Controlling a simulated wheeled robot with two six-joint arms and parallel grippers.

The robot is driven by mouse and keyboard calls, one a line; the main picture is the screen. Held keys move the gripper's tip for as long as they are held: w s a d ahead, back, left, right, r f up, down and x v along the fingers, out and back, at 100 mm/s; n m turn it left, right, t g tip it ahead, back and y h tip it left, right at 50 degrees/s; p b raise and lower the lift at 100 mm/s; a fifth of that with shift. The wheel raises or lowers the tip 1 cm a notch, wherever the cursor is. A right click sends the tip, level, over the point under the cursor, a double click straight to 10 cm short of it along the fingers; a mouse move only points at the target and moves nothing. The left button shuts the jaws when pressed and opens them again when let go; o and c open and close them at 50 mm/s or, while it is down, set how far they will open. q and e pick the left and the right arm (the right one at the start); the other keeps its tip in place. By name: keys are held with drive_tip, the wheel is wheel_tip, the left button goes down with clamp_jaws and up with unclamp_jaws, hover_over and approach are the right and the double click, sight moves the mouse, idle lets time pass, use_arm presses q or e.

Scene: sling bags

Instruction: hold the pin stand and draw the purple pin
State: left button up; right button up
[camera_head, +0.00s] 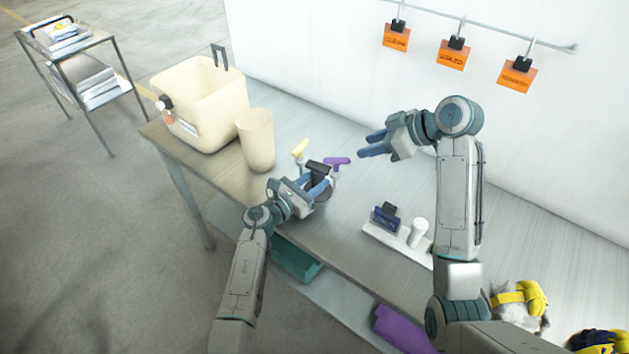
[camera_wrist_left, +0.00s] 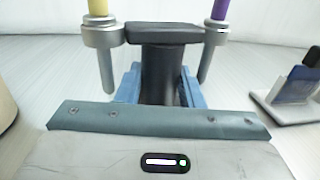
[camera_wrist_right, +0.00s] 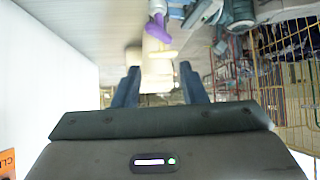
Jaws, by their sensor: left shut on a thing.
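The pin stand has a dark post with a black crossbar (camera_wrist_left: 165,33) and a metal ring holder at each end. A yellow pin (camera_head: 300,147) sits in one holder and a purple pin (camera_head: 337,161) in the other; the purple pin also shows in the left wrist view (camera_wrist_left: 219,10). My left gripper (camera_head: 318,186) is shut on the stand's post (camera_wrist_left: 162,75), below the crossbar. My right gripper (camera_head: 370,145) is open and empty, right of the purple pin and apart from it. In the right wrist view the purple pin (camera_wrist_right: 158,35) lies ahead, beyond the fingertips.
A cream bin (camera_head: 205,95) and a cream cup (camera_head: 256,140) stand left on the grey table (camera_head: 350,235). A white tray (camera_head: 380,236) with a dark card holder and a white cylinder is at right. Orange tags (camera_head: 453,55) hang from a wall rail.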

use_arm(q)
drive_tip(key=shift+w, duration=0.1)
use_arm(e)
drive_tip(key=shift+w+a+f+n+g+y, duration=0.25)
drive_tip(key=shift+w+a+f+n+g, duration=0.45)
drive_tip(key=shift+a+f+n, duration=0.5)
drive_tip(key=shift+w+a+f+n+g+y, duration=0.3)
drive_tip(key=shift+w+a+f+n+g, duration=0.45)
drive_tip(key=shift+f, duration=0.8)
drive_tip(key=shift+w+a+f+n+g+y, duration=0.25)
drive_tip(key=shift+w+a+f+n+g, duration=0.2)
drive_tip(key=shift+a+f+n+g, duration=0.65)
drive_tip(key=shift+a+f+m+t, duration=0.15)
drive_tip(key=shift+f+m+t, duration=0.1)
clamp_jaws()
drive_tip(key=shift+r, duration=4.85)
